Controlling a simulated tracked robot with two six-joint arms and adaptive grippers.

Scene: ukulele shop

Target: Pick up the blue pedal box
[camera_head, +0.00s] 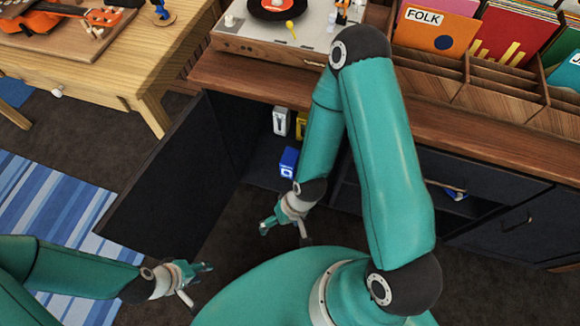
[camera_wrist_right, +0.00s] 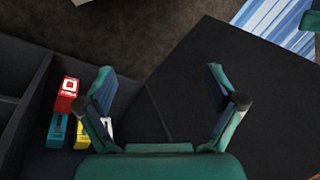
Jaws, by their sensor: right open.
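The blue pedal box (camera_head: 289,162) stands at the front of the open cabinet compartment in the head view. A white box (camera_head: 281,121) and a yellow box (camera_head: 301,125) stand behind it. My right gripper (camera_head: 284,233) is open and empty, in front of the compartment and nearer to me than the blue box. In the right wrist view my open right gripper (camera_wrist_right: 160,95) has its left finger over part of the box group; the blue box is mostly hidden there. My left gripper (camera_head: 196,283) looks open and empty, low over the floor at the left.
The right wrist view also shows a red box (camera_wrist_right: 67,93) and a teal box (camera_wrist_right: 58,130). The open cabinet door (camera_head: 165,190) bounds the left. Above are the wooden counter (camera_head: 240,80), turntable (camera_head: 275,25) and record bins (camera_head: 490,105). Floor before the compartment is clear.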

